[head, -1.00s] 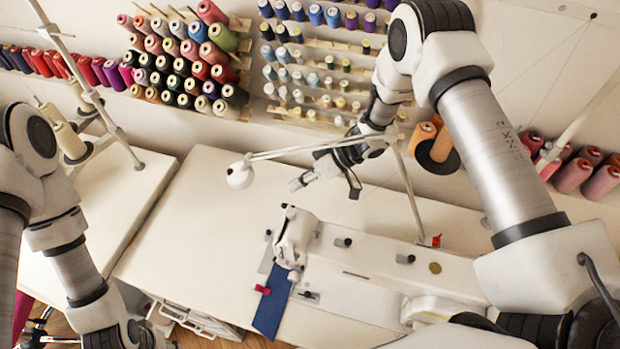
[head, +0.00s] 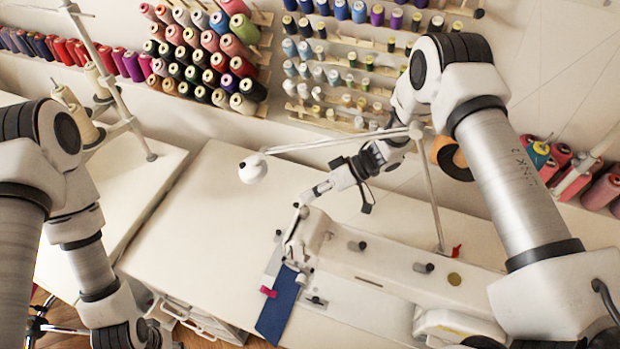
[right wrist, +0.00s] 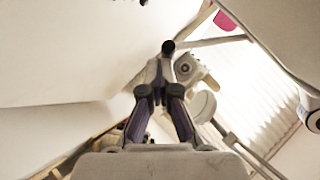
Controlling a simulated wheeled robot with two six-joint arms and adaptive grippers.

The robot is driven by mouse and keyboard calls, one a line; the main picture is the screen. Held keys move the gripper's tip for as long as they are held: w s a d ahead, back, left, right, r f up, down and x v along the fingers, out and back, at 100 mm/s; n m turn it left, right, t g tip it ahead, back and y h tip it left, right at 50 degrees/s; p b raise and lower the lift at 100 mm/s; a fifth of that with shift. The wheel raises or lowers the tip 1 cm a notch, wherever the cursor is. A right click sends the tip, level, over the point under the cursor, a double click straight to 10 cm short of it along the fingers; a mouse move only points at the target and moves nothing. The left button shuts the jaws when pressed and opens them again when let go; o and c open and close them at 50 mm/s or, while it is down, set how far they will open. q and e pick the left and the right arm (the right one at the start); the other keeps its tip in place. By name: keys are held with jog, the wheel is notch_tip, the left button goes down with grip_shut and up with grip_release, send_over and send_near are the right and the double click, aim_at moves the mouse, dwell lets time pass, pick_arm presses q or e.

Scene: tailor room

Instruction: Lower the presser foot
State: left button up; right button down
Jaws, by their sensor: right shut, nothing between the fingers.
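The white sewing machine (head: 385,265) lies on the table in the head view, with its needle end toward the left. The presser foot area (head: 299,275) is at the bottom of that end, above blue cloth (head: 279,308); the foot itself is too small to make out. My right gripper (head: 306,198) is shut and empty, its tips close to the top of the machine's needle end; I cannot tell whether they touch. In the right wrist view the closed fingertips (right wrist: 168,47) show in front of a pale part with a round dial (right wrist: 185,68). My left gripper is out of view.
Spool racks (head: 350,65) line the wall behind. A pink piece (head: 268,291) sits beside the blue cloth. The white table (head: 195,225) is clear left of the machine.

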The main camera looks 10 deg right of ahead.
jog(key=shift+s, duration=0.1)
jog(key=r+p+v, duration=0.1)
jog(key=v, duration=1.1)
jog(key=shift+r, duration=0.25)
